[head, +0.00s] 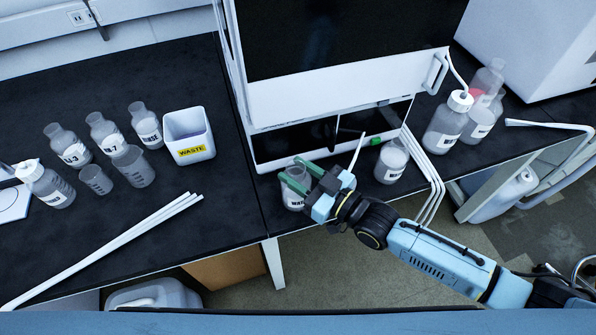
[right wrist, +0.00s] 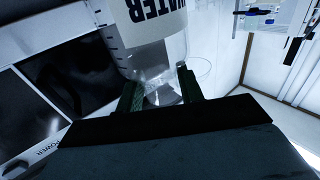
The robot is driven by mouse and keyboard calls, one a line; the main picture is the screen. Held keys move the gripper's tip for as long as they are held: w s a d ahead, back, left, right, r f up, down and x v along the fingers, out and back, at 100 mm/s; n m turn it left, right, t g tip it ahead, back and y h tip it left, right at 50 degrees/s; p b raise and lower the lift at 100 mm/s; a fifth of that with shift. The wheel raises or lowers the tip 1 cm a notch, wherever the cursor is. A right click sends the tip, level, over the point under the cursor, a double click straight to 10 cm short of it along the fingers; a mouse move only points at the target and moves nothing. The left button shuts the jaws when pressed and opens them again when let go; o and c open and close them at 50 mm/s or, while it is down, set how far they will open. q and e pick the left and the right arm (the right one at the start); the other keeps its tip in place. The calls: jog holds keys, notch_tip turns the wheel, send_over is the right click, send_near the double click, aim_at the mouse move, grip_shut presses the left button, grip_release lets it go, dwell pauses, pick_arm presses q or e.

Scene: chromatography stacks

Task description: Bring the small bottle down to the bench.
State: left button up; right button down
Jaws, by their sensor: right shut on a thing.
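The small bottle (head: 292,197) is clear with a white label, part of which shows in the head view. In the right wrist view the bottle (right wrist: 157,55) shows large, and its label reads WATER upside down. My right gripper (head: 300,178) is shut on it, with green fingers on two sides of its narrower end; the gripper (right wrist: 160,95) also shows in the wrist view. The bottle is in front of the instrument stack, near the front edge of the dark bench (head: 225,215). I cannot tell whether its base touches the bench. My left gripper is not in view.
The white instrument stack (head: 345,92) rises just behind the bottle. Another labelled bottle (head: 391,162) and white tubes (head: 425,175) are right of my gripper. A waste container (head: 188,136), several bottles and white rods (head: 110,248) are at left. The bench between rods and stack is clear.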

jog(key=shift+f, duration=0.15)
jog(key=c, duration=0.9)
grip_release()
jog(key=v, duration=1.2)
jog(key=shift+r+p, duration=0.25)
jog(key=shift+p, duration=0.15)
